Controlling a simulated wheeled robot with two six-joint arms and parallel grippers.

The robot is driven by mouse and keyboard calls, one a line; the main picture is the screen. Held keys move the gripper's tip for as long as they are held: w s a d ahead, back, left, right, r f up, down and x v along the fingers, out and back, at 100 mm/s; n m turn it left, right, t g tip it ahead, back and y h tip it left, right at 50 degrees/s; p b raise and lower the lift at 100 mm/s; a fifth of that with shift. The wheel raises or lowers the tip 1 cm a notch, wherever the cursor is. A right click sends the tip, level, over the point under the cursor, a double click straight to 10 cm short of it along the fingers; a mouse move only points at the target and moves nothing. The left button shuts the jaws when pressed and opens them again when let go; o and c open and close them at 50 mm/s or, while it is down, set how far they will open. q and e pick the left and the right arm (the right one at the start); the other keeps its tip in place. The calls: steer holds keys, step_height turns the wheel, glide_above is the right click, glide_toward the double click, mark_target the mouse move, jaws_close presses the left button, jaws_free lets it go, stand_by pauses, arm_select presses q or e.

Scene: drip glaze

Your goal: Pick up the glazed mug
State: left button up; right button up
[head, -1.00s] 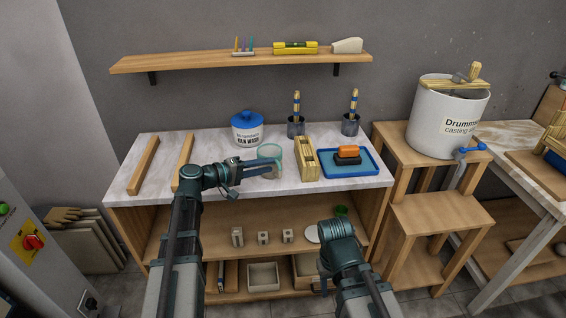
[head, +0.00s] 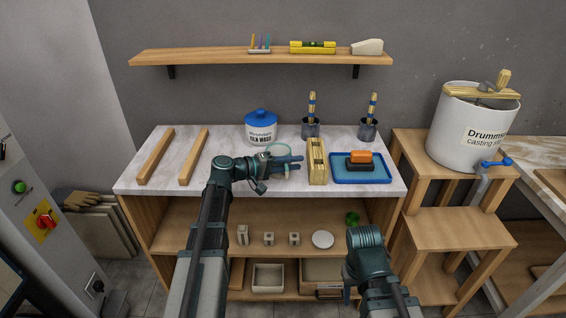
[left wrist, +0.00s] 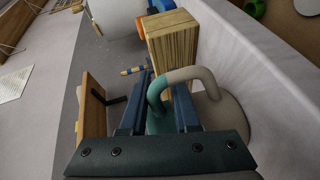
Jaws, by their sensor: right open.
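The glazed mug (head: 279,150) stands on the marble-topped bench, teal glaze above and pale beige below. My left gripper (head: 298,164) is at the mug, its fingers in front of much of it in the head view. In the left wrist view the mug's handle (left wrist: 186,76) arches from teal to beige ahead of the left fingers (left wrist: 168,95). Teal shows between these fingers, with a gap between them. Whether they press on the mug I cannot tell. My right gripper (head: 347,290) is low in front of the bench, mostly hidden behind its wrist, and is open.
A wooden block mould (head: 317,162) stands close to the right of the mug, also in the left wrist view (left wrist: 172,45). A blue tray (head: 378,176) holds an orange-topped sponge. A blue-lidded jar (head: 260,128) and two brush cups stand behind. Two wooden strips lie left.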

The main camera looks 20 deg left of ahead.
arm_select(q)
steer(key=shift+d, duration=0.1)
jaws_close()
stand_by(1.2)
